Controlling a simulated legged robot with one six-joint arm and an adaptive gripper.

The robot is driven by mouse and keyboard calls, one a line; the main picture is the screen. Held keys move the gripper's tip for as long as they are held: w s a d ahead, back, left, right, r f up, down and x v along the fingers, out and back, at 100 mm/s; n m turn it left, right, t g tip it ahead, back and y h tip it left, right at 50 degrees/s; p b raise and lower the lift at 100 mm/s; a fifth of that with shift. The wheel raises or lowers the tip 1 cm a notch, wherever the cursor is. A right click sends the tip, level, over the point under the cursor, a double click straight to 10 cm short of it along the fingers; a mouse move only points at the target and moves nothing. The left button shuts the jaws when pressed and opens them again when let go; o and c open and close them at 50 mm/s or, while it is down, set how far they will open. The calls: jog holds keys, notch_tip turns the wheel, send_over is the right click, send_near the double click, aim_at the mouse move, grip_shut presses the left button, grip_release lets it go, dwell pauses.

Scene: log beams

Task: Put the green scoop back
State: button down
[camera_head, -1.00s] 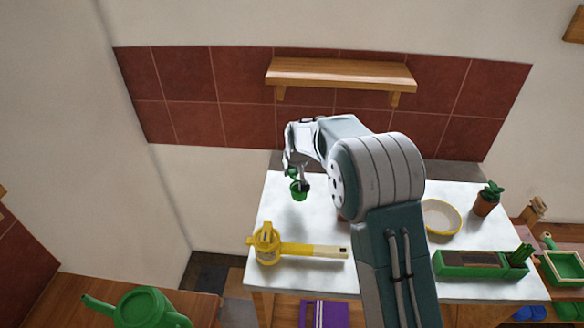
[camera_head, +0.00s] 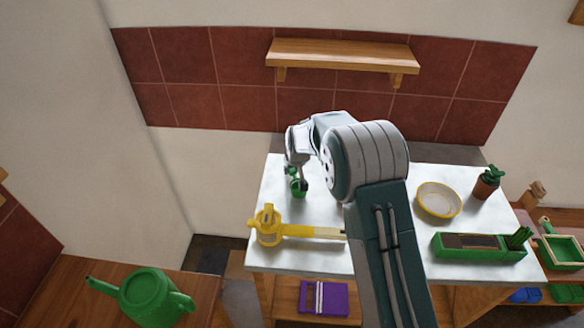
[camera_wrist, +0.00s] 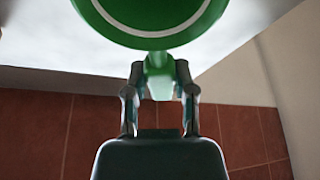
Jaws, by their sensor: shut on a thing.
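The green scoop (camera_head: 299,187) is in my gripper (camera_head: 301,181) above the left part of the white table in the head view. In the wrist view, the scoop's round green bowl (camera_wrist: 150,14) with a white ring fills the top of the picture. My gripper (camera_wrist: 160,78) is shut on the scoop's narrow green part (camera_wrist: 159,75), with one finger on each side. My arm hides part of the table's middle. I cannot tell from the head view whether the scoop touches the tabletop.
A yellow tool (camera_head: 290,230) lies on the white table (camera_head: 335,261) in front of the scoop. To the right are a yellow bowl (camera_head: 438,200), a green tray (camera_head: 478,246) and a brown pot (camera_head: 486,184). A wooden shelf (camera_head: 342,54) is on the wall. A green watering can (camera_head: 145,296) stands lower left.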

aim_at(297, 186)
jog(key=shift+f, duration=0.5)
jog(key=shift+c, duration=1.8)
grip_release()
jog(key=v, duration=1.2)
jog(key=s+d+r+m, duration=0.2)
jog(key=s+d+r, duration=0.9)
jog(key=s+r, duration=0.4)
jog(key=s+d+m, duration=0.1)
jog(key=s+d, duration=0.2)
jog(key=s, duration=0.7)
jog(key=s+d+m+t+h, duration=0.1)
jog(key=s+d, duration=0.2)
jog(key=s, duration=0.8)
jog(key=shift+s+d+h, duration=0.15)
jog(key=shift+d+h, duration=0.15)
jog(key=shift+d, duration=0.1)
